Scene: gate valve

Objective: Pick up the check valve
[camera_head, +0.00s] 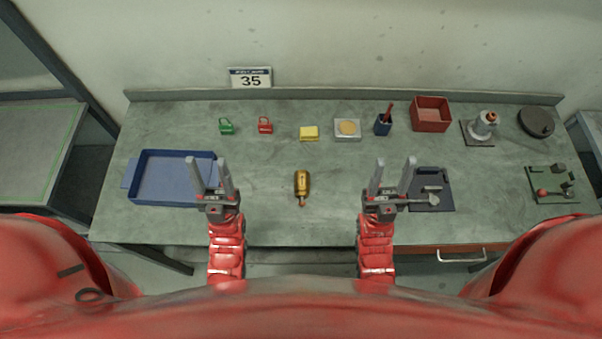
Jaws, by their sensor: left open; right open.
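A brass-coloured, roughly cylindrical piece (302,184), which looks like the check valve, lies on the grey-green workbench (290,225) near its middle. It has a narrow reddish end toward me. My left gripper (207,164) is open and empty, left of the brass piece and over the right end of the blue tray (170,178). My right gripper (394,164) is open and empty, right of the brass piece and beside the dark mat (433,176). Neither gripper touches the brass piece.
The bench around the brass piece is clear.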

